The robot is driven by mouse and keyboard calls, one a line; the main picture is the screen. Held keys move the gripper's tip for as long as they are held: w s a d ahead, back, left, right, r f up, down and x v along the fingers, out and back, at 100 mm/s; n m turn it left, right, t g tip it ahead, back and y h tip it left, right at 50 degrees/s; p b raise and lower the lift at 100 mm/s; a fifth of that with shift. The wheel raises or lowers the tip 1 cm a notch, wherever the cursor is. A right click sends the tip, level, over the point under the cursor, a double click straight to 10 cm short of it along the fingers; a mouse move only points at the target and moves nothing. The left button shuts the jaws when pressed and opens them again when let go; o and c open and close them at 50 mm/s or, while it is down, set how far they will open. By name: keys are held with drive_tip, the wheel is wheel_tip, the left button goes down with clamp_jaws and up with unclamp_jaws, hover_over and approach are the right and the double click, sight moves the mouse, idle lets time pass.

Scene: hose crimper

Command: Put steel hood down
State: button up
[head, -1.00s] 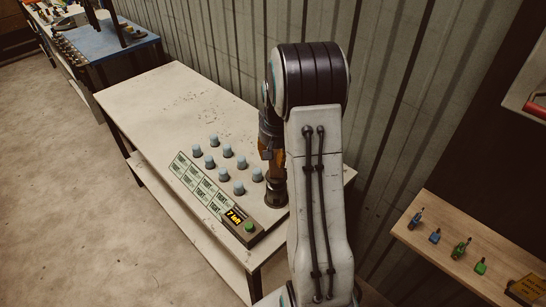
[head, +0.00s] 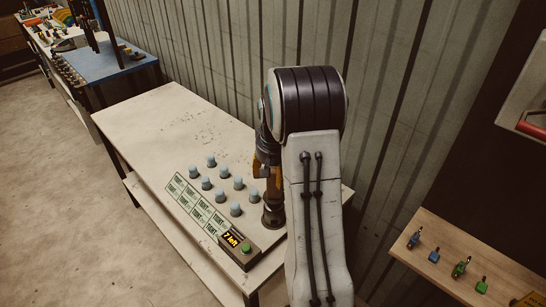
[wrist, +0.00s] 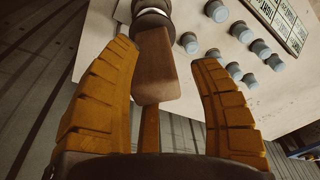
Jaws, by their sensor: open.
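A pale metal box-like cover with a red bar handle (head: 532,128) is cut off at the right edge of the head view; it may be the steel hood, but I cannot tell for sure. My gripper (wrist: 168,85) is open, its orange fingers spread on both sides of a brown block-shaped handle (wrist: 156,70). A dark round base (head: 273,215) stands on the bench below the gripper. My arm hides part of the bench and of the gripper in the head view.
The pale bench (head: 150,115) holds several grey-blue caps (head: 222,171), green-white label cards and a display reading "7 left" (head: 232,240). A wooden shelf (head: 440,255) with small coloured parts is at right. A ribbed wall stands behind. Open floor lies at left.

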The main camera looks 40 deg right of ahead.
drive_tip(key=r, duration=0.3)
drive_tip(key=shift+s+a+r, duration=0.15)
drive_tip(key=shift+s, duration=0.1)
drive_tip(key=shift+s+r+b, duration=0.1)
drive_tip(key=shift+r+b, duration=0.25)
drive_tip(key=shift+b, duration=0.65)
drive_tip(key=shift+s+r+b, duration=0.5)
drive_tip(key=shift+r+b, duration=1.3)
drive_tip(key=shift+r, duration=1.35)
drive_tip(key=s+a+r+n+t, duration=0.1)
drive_tip(key=s+a+n, duration=0.1)
drive_tip(key=s+a, duration=0.35)
drive_tip(key=s+a+n, duration=0.1)
drive_tip(key=s+a, duration=0.2)
drive_tip(key=a, duration=0.5)
drive_tip(key=s+a+f+n, duration=0.2)
drive_tip(key=s+a, duration=0.1)
drive_tip(key=s, duration=0.2)
drive_tip(key=s+a+f+n+t+y, duration=0.1)
drive_tip(key=s+a+f+n, duration=0.1)
drive_tip(key=s, duration=0.4)
drive_tip(key=shift+a+f, duration=0.85)
drive_tip(key=shift+a, duration=0.4)
